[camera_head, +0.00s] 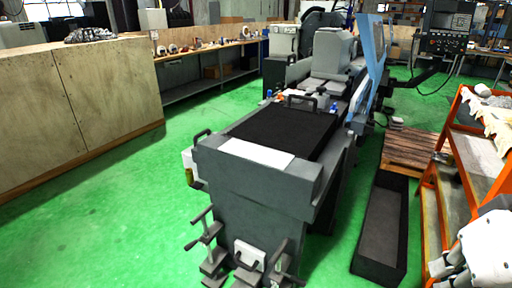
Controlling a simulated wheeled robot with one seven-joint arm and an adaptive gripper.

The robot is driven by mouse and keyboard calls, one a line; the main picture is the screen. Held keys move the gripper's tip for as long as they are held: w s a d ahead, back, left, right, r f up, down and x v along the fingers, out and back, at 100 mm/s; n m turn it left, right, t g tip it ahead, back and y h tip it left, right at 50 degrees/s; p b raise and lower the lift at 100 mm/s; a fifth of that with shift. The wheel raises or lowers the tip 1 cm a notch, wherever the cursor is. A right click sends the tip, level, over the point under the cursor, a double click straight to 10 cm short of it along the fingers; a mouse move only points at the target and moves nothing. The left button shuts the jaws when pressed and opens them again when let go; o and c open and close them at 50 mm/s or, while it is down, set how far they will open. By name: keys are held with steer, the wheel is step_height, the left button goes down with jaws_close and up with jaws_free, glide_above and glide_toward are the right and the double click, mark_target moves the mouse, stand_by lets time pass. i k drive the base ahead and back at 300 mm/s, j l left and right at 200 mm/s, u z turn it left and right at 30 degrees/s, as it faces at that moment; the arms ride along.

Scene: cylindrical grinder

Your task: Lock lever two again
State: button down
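The grey cylindrical grinder (240,195) stands in the middle of the head view with its near end toward me. A dark handle lever (204,232) with crossed arms sticks out low on the left of that end. A second dark lever (277,257) is to its right, beside a white plate (249,254). I cannot tell which one is lever two, or whether either is locked. White rounded links of my arm (490,250) show at the bottom right, apart from the levers. My gripper's fingers cannot be made out.
An orange-framed shelf (450,185) stands close on the right. A long dark open trough (383,230) and a wooden pallet (409,150) lie between it and the grinder. A wooden cabinet (80,100) is at the left. Green floor (110,225) is free left of the grinder.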

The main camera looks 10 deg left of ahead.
mark_target(191, 244)
steer(key=u, duration=1.1)
steer(key=i+l+u, duration=0.2)
steer(key=i+l, duration=0.25)
steer(key=l, duration=0.15)
